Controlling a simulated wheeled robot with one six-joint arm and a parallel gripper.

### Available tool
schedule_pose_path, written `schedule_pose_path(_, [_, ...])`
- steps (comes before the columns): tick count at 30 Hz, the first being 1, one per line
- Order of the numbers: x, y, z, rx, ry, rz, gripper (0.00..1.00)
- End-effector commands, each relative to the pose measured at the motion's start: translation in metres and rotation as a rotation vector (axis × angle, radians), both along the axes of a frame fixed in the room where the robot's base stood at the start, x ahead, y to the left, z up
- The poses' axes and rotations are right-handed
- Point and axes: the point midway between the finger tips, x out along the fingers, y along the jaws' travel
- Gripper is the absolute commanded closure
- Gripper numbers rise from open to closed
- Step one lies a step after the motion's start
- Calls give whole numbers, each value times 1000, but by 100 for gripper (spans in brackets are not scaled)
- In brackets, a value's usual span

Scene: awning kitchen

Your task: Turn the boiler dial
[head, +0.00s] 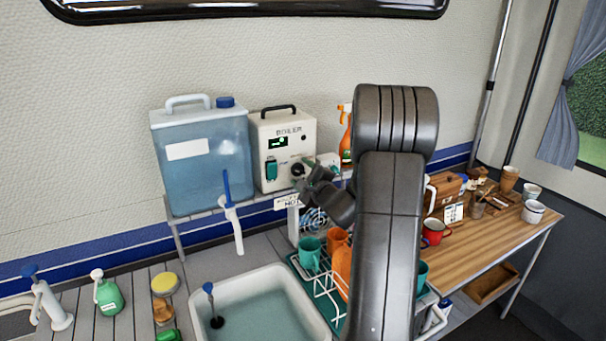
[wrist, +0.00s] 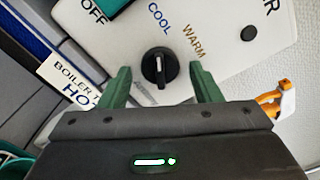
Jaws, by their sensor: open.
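The boiler (head: 285,135) is a cream box with a black top handle, standing on a raised shelf. Its black round dial (wrist: 159,66) with a pale line sits on the front panel. The words COOL and WARM are printed near it in the wrist view, and the line lies roughly upright there, closer to COOL. My gripper (wrist: 160,78) is open, with one green finger on each side of the dial and a visible gap on both sides. In the head view my gripper (head: 308,182) is in front of the boiler's lower right and partly hides it.
A blue water container (head: 205,165) stands left of the boiler. A green switch (head: 271,168) is on its front, and a hanging sign (head: 288,202) is below. An orange spray bottle (head: 346,140) stands to the right. Cups and a rack are beneath my arm.

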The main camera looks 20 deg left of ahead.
Motion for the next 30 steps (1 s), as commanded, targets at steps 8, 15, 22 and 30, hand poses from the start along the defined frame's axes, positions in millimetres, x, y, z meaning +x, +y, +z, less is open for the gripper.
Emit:
schedule_pose_path(8, [0,0,0,0,0,0,82])
schedule_pose_path(15, [0,0,-1,6,7,0,86])
schedule_pose_path(22, [0,0,-3,59,65,-1,86])
schedule_pose_path(30, [-1,0,-4,199,219,0,86])
